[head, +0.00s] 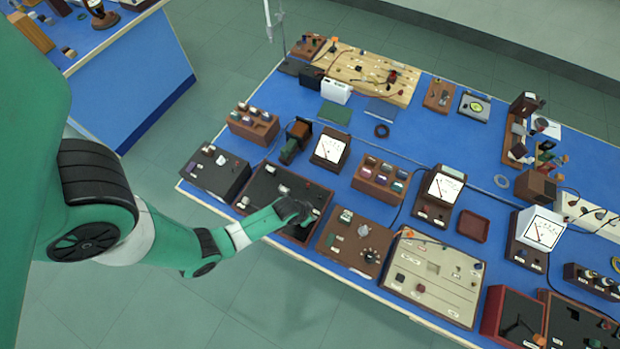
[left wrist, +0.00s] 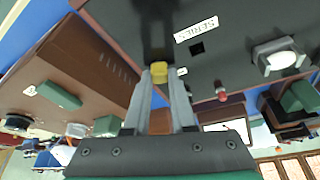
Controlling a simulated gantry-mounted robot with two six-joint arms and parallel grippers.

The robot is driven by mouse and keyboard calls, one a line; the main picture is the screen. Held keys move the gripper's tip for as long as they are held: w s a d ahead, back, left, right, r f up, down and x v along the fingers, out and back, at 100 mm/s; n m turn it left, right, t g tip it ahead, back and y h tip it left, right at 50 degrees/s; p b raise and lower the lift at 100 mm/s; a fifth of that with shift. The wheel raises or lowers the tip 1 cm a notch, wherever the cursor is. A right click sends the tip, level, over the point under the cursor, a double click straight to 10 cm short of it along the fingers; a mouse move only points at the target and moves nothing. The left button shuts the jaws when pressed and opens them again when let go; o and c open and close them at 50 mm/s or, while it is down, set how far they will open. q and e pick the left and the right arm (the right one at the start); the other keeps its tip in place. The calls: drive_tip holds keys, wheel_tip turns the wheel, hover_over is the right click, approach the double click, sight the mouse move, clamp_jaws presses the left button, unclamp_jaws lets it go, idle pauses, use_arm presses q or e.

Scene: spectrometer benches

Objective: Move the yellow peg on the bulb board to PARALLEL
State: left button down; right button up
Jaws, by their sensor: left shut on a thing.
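The bulb board (head: 258,196) is a dark panel in a brown frame near the table's front edge, and its dark face (left wrist: 235,70) fills much of the left wrist view. My left gripper (head: 298,210) is over the right part of this board. In the left wrist view its fingers are shut on the yellow peg (left wrist: 159,72), a small yellow piece at the fingertips. Beside it are a white SERIES label (left wrist: 196,29) and an empty square hole (left wrist: 197,48). I cannot tell whether the peg's lower end is in the board. No PARALLEL label is readable. My right gripper is not in view.
A lamp (left wrist: 276,55) and a small red terminal (left wrist: 221,92) stand on the board. A dark box (head: 216,172) is to its left and a brown board with a dial (head: 354,243) to its right. A meter (head: 330,148) stands behind. The floor in front is clear.

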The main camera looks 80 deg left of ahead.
use_arm(q)
drive_tip(key=c, duration=0.7)
unclamp_jaws()
drive_tip(key=shift+o, duration=0.2)
drive_tip(key=shift+r, duration=0.1)
drive_tip(key=p+v, duration=0.9)
drive_tip(key=v, duration=0.2)
drive_tip(key=shift+r, duration=0.25)
